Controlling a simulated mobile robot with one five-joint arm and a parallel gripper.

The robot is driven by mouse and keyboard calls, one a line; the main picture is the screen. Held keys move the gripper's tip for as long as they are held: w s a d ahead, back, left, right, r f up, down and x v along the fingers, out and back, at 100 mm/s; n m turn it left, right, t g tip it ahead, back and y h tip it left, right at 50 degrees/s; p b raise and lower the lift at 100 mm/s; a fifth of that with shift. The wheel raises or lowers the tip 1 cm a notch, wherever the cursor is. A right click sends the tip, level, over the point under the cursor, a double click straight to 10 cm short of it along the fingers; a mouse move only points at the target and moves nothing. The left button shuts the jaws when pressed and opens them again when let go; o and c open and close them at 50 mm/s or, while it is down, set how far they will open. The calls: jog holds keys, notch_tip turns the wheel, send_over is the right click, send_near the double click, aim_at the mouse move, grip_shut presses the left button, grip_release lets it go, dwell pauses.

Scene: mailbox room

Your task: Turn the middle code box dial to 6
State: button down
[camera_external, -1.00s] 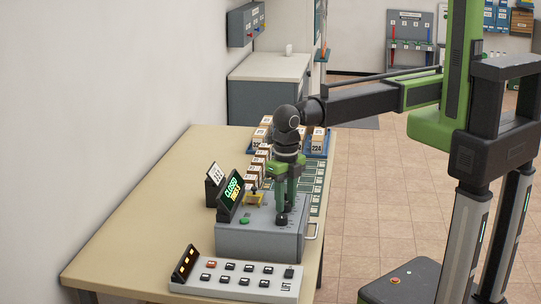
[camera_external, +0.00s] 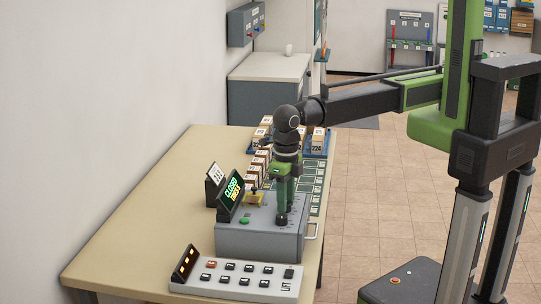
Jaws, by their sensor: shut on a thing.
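The code box (camera_external: 262,240) is a grey box near the table's right edge. Its tilted dark display (camera_external: 231,194) shows green text that reads like "CLOSED" over a smaller orange line. A green button (camera_external: 244,221) is on its top. My gripper (camera_external: 282,217) points straight down onto the right part of the box top. It is shut on a small dark dial there, which the fingers mostly hide. The other dials and the number the dial points to cannot be made out.
A keypad panel (camera_external: 240,283) with several black keys lies in front of the box. A small white sign (camera_external: 215,173) stands behind the display. Several small labelled boxes (camera_external: 318,142) and a green grid mat (camera_external: 313,175) lie behind. The table's left side (camera_external: 135,235) is clear.

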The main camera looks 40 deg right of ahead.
jog(key=c, duration=1.1)
grip_release()
jog(key=shift+o, duration=0.2)
notch_tip(320, 180, up, 18)
jog(key=p, duration=1.7)
jog(key=shift+f, duration=0.25)
jog(key=shift+f, duration=0.1)
